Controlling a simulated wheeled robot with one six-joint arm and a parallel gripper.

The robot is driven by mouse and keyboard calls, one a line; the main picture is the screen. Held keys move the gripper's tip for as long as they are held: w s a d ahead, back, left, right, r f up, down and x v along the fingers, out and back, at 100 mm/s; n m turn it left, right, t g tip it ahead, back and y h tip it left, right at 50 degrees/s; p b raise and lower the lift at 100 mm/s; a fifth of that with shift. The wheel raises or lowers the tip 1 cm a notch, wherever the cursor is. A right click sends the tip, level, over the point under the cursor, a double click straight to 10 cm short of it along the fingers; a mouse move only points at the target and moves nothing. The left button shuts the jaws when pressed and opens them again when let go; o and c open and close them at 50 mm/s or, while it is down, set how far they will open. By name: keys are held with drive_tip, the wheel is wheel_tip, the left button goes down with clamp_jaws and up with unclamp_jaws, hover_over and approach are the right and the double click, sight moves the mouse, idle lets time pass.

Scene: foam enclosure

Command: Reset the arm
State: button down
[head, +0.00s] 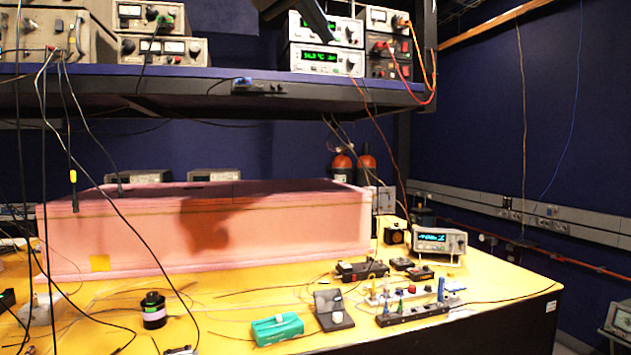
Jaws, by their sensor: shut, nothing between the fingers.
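My gripper (318,24) shows as a dark shape at the top edge of the head view, mostly cut off by the frame. It points down and right, in front of the instruments on the shelf. It looks shut and holds nothing. The long pink foam enclosure (140,240) stands on the yellow table (230,300), well below the gripper and apart from it. A dark shadow falls on its front wall.
A shelf (200,92) with instruments crosses above the table, with cables hanging at left. A green box (277,329), a black cylinder (153,311), a power strip (412,314) and a small meter (438,241) stand on the table. Red cylinders (343,166) stand behind the enclosure.

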drive_tip(key=w+d+f+n+g+y, duration=0.1)
drive_tip(key=d+f+g, duration=0.15)
drive_tip(key=f, duration=1.05)
drive_tip(key=d+f+n+g+y, duration=0.1)
drive_tip(key=d+f+g, duration=0.15)
drive_tip(key=f, duration=1.05)
drive_tip(key=w+d+f+n+g+y, duration=0.1)
drive_tip(key=d+f+n+g, duration=0.15)
drive_tip(key=f, duration=1.05)
drive_tip(key=s+d+f+m+g+y, duration=0.1)
drive_tip(key=s+d+f, duration=0.2)
drive_tip(key=s+f, duration=0.4)
drive_tip(key=s+d+f+m+g+y, duration=0.1)
drive_tip(key=s+d+f, duration=0.3)
drive_tip(key=s+f, duration=0.4)
drive_tip(key=s+d+f+m+g+y, duration=0.1)
drive_tip(key=s+f, duration=0.6)
drive_tip(key=f, duration=0.7)
drive_tip(key=shift+s+d+f+m+g, duration=0.35)
drive_tip(key=shift+d+m+g, duration=0.4)
drive_tip(key=shift+d+g, duration=0.4)
